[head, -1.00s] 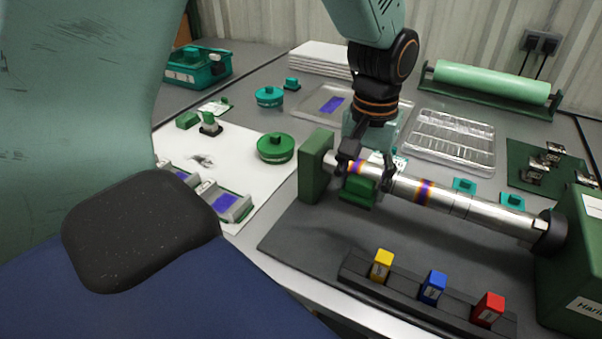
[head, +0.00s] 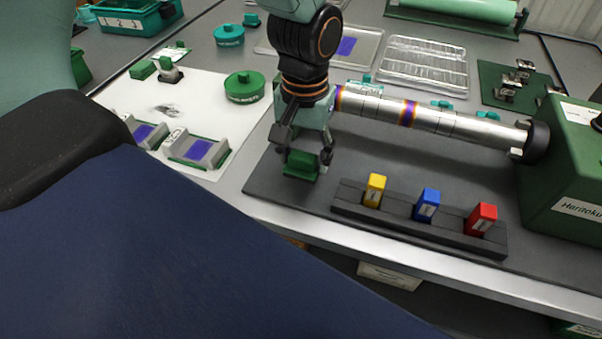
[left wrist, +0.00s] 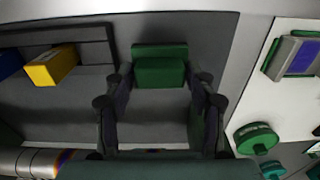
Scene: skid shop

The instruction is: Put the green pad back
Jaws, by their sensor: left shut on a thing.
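The green pad (head: 301,167) is in my left gripper (head: 303,157), between its two dark fingers, over the dark mat just left of the rack. In the left wrist view the pad (left wrist: 160,68) shows between the fingertips. The black rack (head: 349,193) holds a yellow pad (head: 375,190), a blue pad (head: 427,205) and a red pad (head: 482,219). The rack's left end, left of the yellow pad, is bare. Whether the green pad touches the mat I cannot tell. My right gripper is not in view.
A steel roller (head: 440,119) with coloured bands runs behind the rack to a green machine housing (head: 560,180). A white sheet (head: 205,115) with round green tins and grey-green blocks lies to the left. The table's front edge is close in front of the rack.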

